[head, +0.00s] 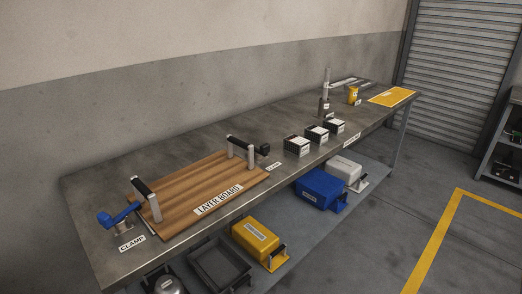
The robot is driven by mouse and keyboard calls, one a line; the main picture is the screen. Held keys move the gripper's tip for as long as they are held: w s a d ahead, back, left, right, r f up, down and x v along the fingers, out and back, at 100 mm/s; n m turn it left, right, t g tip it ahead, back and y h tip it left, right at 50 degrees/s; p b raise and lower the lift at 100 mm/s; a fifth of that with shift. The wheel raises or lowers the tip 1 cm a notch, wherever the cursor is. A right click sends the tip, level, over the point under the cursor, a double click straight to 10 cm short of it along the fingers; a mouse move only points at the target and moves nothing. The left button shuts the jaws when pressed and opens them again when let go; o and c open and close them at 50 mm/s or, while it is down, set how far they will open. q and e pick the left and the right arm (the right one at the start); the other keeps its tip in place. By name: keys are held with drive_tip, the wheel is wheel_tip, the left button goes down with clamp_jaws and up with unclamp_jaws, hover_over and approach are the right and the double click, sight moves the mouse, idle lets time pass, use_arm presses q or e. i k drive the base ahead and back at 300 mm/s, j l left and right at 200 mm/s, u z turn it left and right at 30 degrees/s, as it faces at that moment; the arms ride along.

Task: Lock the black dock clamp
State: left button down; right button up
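A black clamp (264,149) stands on the workbench at the right end of the wooden layer board (190,185), close to the board's right handle. A small label (273,166) lies in front of it. It is small in the view, and I cannot tell whether its lever is open or locked. A blue clamp (119,215) stands at the board's left end, its blue lever sticking out sideways above a grey base. The board has a raised handle with grey posts and a black bar near each end. Neither of my grippers is in view.
On the workbench (290,115) are several black-and-white boxes (318,134), an upright metal tool (326,95), a yellow container (353,95) and a yellow mat (392,97). The lower shelf holds a yellow case (258,240), a blue case (320,187) and a white case (343,170).

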sight(265, 148)
drive_tip(key=i+l+u, duration=0.1)
drive_tip(key=l, duration=0.25)
drive_tip(key=i+l+u, duration=0.1)
drive_tip(key=i+l, duration=0.25)
drive_tip(key=i+l+u, duration=0.15)
drive_tip(key=l, duration=0.2)
drive_tip(key=i+l+u, duration=0.1)
drive_tip(key=l, duration=0.3)
drive_tip(key=i, duration=0.1)
